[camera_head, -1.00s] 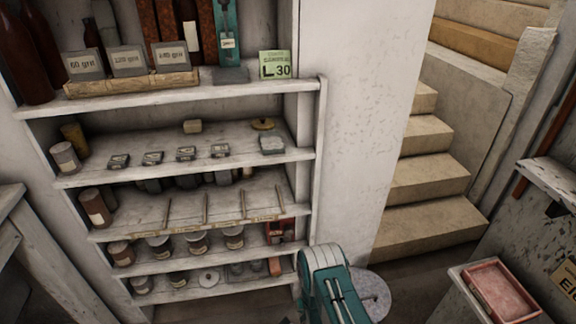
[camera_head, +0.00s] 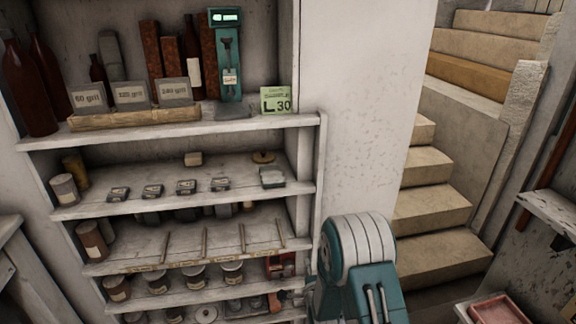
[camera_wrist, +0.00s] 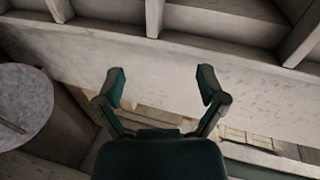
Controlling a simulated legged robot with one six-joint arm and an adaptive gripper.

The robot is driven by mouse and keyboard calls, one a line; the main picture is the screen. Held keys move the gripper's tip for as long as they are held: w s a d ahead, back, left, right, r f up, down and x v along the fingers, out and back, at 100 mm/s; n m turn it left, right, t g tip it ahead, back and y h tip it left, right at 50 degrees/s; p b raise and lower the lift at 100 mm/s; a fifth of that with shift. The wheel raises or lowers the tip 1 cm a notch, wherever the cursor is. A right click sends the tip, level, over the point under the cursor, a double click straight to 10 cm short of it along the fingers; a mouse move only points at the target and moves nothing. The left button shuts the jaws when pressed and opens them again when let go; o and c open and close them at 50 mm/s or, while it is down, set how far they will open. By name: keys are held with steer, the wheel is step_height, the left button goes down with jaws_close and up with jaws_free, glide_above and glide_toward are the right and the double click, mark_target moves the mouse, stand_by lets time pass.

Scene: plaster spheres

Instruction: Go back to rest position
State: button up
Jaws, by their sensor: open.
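My gripper (camera_wrist: 161,88) shows in the wrist view with its two fingers spread apart and nothing between them. Behind the fingers are a pale wall and ceiling beams. In the head view the gripper itself is out of sight. Only my teal and white arm shows there, at the bottom, in front of the right end of the shelf unit (camera_head: 318,150).
The shelves hold grit boxes (camera_head: 130,95) in a wooden tray, bottles (camera_head: 35,95), a teal device (camera_head: 226,60), a green card (camera_head: 275,100) and several jars (camera_head: 195,276). Stone stairs (camera_head: 430,215) rise at right. A reddish tray (camera_head: 498,308) lies low right. A grey disc (camera_wrist: 28,103) shows in the wrist view.

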steer(key=s+d+r+n+g, duration=0.2)
steer(key=s+d+r+n, duration=0.15)
steer(key=r, duration=0.75)
steer(key=s+d+r+n+g, duration=0.2)
steer(key=s+r+n, duration=0.25)
steer(key=r, duration=0.65)
steer(key=s+d+r+n+g, duration=0.1)
steer(key=s+r+n, duration=0.1)
steer(key=s, duration=0.7)
steer(key=s+d+r+n+g+h, duration=0.1)
steer(key=s+r, duration=0.3)
steer(key=s, duration=0.5)
steer(key=s+d+r+n+g, duration=0.1)
steer(key=s+r+n+g, duration=0.2)
steer(key=s, duration=0.7)
steer(key=shift+d+n+h, duration=0.35)
steer(key=shift+n+h, duration=0.05)
steer(key=shift+n, duration=0.2)
steer(key=shift+c, duration=0.3)
